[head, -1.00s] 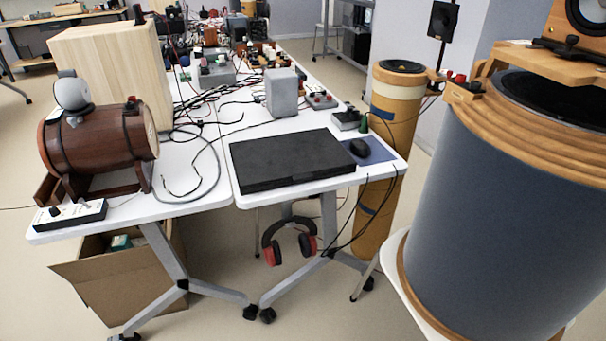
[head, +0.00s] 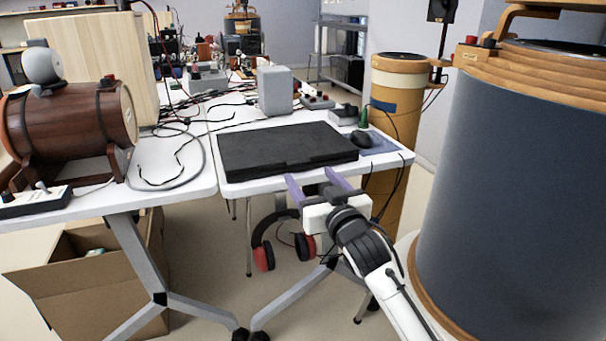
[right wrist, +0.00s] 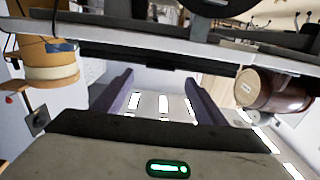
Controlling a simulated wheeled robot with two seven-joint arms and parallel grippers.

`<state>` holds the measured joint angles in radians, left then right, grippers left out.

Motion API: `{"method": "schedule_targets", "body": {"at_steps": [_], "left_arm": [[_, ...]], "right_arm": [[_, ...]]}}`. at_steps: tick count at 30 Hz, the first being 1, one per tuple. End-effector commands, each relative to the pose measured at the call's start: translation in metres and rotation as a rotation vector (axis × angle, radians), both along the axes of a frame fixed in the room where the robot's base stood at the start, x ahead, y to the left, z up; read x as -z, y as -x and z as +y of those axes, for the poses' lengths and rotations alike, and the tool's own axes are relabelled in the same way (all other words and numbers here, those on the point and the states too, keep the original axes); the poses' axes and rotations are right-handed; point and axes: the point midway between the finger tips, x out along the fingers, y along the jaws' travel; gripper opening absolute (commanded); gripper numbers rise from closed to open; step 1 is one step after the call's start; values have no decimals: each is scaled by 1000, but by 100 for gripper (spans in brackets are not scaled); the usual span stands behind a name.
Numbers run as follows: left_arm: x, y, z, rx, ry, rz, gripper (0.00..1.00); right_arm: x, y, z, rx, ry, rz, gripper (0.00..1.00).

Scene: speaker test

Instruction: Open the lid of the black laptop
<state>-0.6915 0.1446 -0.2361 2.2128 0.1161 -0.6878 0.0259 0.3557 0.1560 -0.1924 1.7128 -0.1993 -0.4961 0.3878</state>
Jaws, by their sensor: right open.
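The black laptop (head: 285,147) lies flat and closed on the white table (head: 240,188), its front edge near the table's front edge. My right gripper (head: 313,180) is open, with two purple fingers spread apart and nothing between them. Its fingertips are close to the laptop's front edge in the head view; I cannot tell whether they touch. In the right wrist view, which looks upside down, the fingers (right wrist: 160,88) are apart, and a dark strip that looks like the laptop's front edge (right wrist: 150,60) crosses beyond them. My left gripper is not in view.
A mouse (head: 361,139) on a blue mat (head: 384,145) sits right of the laptop. A grey box (head: 275,92) and cables stand behind. Red-black headphones (head: 264,256) hang below the table front. A wooden barrel (head: 75,125) is left; a large grey cylinder (head: 510,190) is close right.

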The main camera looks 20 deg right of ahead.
Motion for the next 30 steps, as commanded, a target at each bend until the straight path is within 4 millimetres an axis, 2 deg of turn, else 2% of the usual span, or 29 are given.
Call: {"method": "schedule_targets", "body": {"at_steps": [3, 9, 13, 21, 23, 30], "left_arm": [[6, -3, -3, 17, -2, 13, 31], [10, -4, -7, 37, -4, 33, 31], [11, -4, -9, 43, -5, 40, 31], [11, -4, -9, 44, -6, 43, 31], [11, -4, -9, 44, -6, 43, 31], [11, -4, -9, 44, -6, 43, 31]], "right_arm": [[2, -24, 1, 0, 1, -1, 66], [1, -50, 3, -1, 0, 0, 66], [1, -57, 3, -1, -1, 1, 66], [1, -59, 3, -1, -1, 1, 66], [1, -59, 3, -1, 0, 1, 59], [1, -58, 3, -1, 0, 2, 18]]}}
